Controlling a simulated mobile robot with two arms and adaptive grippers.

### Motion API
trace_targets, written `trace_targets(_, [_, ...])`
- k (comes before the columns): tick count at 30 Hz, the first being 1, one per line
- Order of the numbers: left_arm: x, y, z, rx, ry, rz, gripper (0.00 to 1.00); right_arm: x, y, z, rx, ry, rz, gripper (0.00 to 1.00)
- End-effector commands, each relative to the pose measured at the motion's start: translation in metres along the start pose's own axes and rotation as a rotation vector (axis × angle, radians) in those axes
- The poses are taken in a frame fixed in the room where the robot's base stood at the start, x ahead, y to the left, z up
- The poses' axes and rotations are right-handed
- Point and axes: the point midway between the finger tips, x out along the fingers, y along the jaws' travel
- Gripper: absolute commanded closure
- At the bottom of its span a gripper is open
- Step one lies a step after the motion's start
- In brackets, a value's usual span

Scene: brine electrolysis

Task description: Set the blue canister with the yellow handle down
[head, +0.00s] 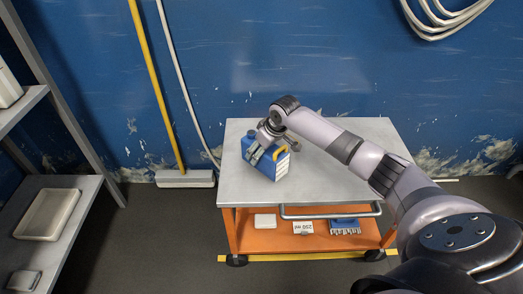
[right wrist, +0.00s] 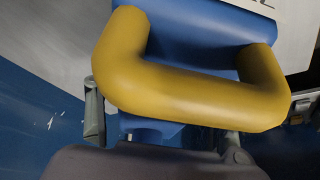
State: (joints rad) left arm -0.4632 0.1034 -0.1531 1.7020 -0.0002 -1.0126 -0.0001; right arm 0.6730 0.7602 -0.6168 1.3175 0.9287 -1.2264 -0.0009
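The blue canister (head: 262,164) with a white label and yellow handle is at the left part of the cart's grey top (head: 325,185). It looks tilted in the head view; I cannot tell whether its base touches the top. My right gripper (head: 266,152) is at the canister's upper part, with grey fingers against it. In the right wrist view, the yellow handle (right wrist: 190,90) fills the middle, with the blue body (right wrist: 195,35) behind it. One finger shows at each side, partly hidden by the handle. The fingers appear closed on the canister. My left gripper is not in view.
The cart top is clear to the right and front of the canister. The orange lower shelf (head: 270,240) holds a white box, a "250 ml" label and a blue rack (head: 345,226). A broom (head: 185,179) leans on the blue wall; grey shelves (head: 80,215) stand left.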

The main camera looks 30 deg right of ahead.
Motion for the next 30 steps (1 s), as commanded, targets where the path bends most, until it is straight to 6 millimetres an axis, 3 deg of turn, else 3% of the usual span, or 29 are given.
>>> trace_targets(5, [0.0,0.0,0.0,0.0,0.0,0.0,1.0,0.0,0.0,0.0,0.0,0.0,0.0,0.25])
trace_targets(17, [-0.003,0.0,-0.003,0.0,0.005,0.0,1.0,-0.007,0.001,-0.001,0.0,0.001,0.001,0.25])
trace_targets(30, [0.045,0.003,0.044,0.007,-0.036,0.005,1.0,-0.091,0.001,-0.002,-0.001,0.001,0.002,0.25])
